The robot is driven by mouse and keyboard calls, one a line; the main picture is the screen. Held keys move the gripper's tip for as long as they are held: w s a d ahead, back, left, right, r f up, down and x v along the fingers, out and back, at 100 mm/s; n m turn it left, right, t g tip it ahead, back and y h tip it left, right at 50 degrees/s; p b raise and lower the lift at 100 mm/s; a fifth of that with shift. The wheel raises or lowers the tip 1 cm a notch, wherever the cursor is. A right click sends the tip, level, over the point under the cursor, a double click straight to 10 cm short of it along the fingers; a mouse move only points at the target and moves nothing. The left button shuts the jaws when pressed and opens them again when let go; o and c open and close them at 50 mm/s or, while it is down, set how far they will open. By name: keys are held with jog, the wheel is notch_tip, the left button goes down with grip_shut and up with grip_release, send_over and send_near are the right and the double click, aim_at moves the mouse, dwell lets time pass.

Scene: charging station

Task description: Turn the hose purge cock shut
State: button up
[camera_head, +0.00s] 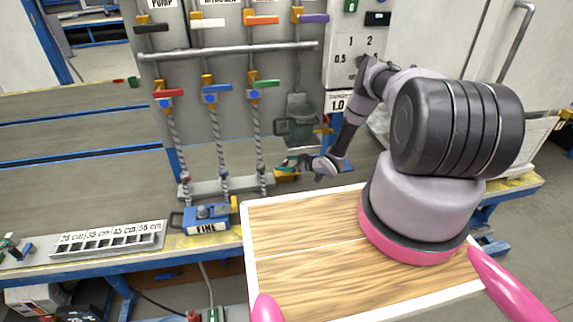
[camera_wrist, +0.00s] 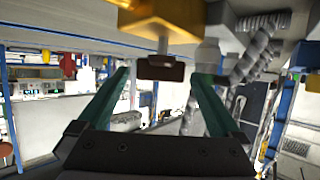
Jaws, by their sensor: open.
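In the head view, my gripper (camera_head: 290,163) is low in front of the panel, at the right end of the hose manifold. A small yellow fitting (camera_head: 287,175) sits right beside its fingertips. In the wrist view, a yellow valve body (camera_wrist: 165,18) hangs at the top, with a thin stem and a dark brown handle (camera_wrist: 160,69) below it; this looks like the purge cock. My gripper (camera_wrist: 160,78) is open, its teal fingers either side of the handle with gaps visible. I cannot tell whether the handle lies fully between the fingertips in depth.
Three braided hoses (camera_head: 257,140) hang from valves with red, blue and green handles onto a grey manifold (camera_head: 205,187). A grey bucket (camera_head: 301,112) hangs behind my gripper. A blue FINE block (camera_head: 207,218) and slotted gauge tray (camera_head: 110,238) stand on the bench left.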

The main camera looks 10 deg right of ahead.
jog(key=c, duration=1.3)
jog(key=shift+m+t, duration=0.3)
jog(key=m+h, duration=0.1)
jog(key=m+t+h, duration=0.1)
jog(key=h, duration=0.1)
jog(key=m+t+h, duration=0.1)
jog(key=m, duration=0.1)
jog(key=shift+s+a+h, duration=0.3)
jog(key=shift+a+m+t+h, duration=0.1)
jog(key=shift+m+t+h, duration=0.2)
jog(key=shift+m+h, duration=0.9)
jog(key=shift+a+m+t+h, duration=0.1)
jog(key=shift+m+t+h, duration=0.2)
jog(key=shift+m+h, duration=0.85)
jog(key=shift+h, duration=0.25)
jog(key=o, duration=1.3)
